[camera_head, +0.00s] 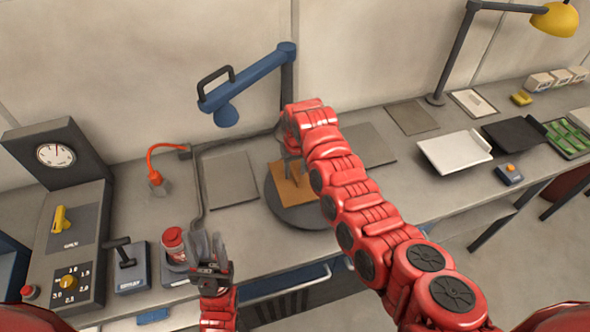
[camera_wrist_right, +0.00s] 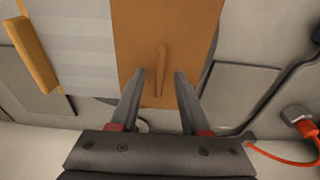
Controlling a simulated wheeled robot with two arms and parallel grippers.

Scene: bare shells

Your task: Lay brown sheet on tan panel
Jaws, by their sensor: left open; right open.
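A flat orange-brown square (camera_head: 283,190) lies on a dark round disc (camera_head: 305,215) on the bench. In the right wrist view the brown sheet (camera_wrist_right: 190,25) has a raised brown handle-like bar (camera_wrist_right: 162,65) on it. My right gripper (camera_head: 293,168) is over the brown square, its arm covering part of the disc. Its open fingers (camera_wrist_right: 160,82) are either side of the bar's lower end; I cannot tell whether they touch it. I cannot tell a separate tan panel with certainty; a grey-brown panel (camera_head: 411,117) lies farther right.
A grey mat (camera_head: 231,180) lies left of the disc. A white tray (camera_head: 455,152) and black tray (camera_head: 515,133) are at right.

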